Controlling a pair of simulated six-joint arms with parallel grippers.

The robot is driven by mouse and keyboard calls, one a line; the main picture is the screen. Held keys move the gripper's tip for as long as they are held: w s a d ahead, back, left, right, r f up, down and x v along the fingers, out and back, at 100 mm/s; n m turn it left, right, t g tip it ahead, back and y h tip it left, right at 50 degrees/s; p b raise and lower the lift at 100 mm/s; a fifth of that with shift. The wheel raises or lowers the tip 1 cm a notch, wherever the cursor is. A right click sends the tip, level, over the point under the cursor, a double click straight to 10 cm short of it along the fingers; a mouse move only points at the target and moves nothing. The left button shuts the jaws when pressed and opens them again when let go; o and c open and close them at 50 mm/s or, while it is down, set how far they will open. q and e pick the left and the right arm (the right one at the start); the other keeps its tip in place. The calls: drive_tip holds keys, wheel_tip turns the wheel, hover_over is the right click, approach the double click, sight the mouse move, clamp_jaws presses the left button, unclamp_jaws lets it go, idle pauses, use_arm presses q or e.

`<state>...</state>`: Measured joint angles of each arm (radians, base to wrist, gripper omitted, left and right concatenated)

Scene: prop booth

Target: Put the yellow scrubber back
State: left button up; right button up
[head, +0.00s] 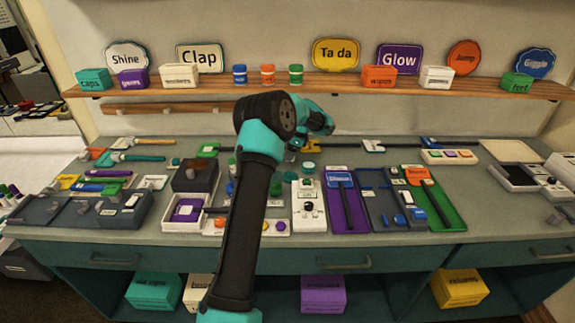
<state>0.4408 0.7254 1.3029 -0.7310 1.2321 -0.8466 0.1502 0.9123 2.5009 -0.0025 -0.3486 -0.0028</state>
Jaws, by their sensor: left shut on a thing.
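My left arm rises from the bottom centre and bends over the counter, and its gripper (300,143) points down near the back of the counter. The jaws are shut, mostly hidden behind my wrist. A yellow piece, which looks like the yellow scrubber (313,146), shows right at the fingertips, low by the counter's back edge. The exact grip is too small and hidden to see. Similar pieces lie along the same back strip: a green one (208,150) to the left, a white one (372,146) and a blue one (430,142) to the right. My right gripper is out of view.
A purple tray (361,222), a grey tray (376,213) and a green tray (456,220) lie right of my arm. A white switch box (309,219) stands beside it. A wooden shelf (340,83) with signs and small boxes runs above. Grey bins (62,212) stand left.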

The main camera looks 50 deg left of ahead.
use_arm(q)
drive_tip(key=s+d+r, duration=0.1)
drive_tip(key=s+d, duration=0.1)
drive_tip(key=s+d+r+m, duration=0.1)
drive_tip(key=s+d, duration=0.1)
drive_tip(key=s+d+m+y, duration=0.1)
drive_tip(key=d, duration=0.1)
drive_tip(key=shift+s+d+r, duration=0.35)
drive_tip(key=shift+s+r, duration=0.05)
drive_tip(key=s+d+r+m+t, duration=0.1)
drive_tip(key=s+d+m, duration=0.1)
drive_tip(key=s+d, duration=0.5)
drive_tip(key=shift+s+y, duration=0.3)
drive_tip(key=shift+s, duration=0.1)
drive_tip(key=w+a, duration=0.6)
drive_tip(key=a, duration=0.1)
drive_tip(key=w+a, duration=0.7)
drive_tip(key=shift+w+a, duration=0.15)
drive_tip(key=shift+a, duration=0.1)
drive_tip(key=shift+f, duration=1)
wheel_tip(320, 180, down, 4)
drive_tip(key=shift+f, duration=0.15)
drive_tip(key=shift+w+a+f, duration=0.1)
drive_tip(key=shift+f, duration=0.2)
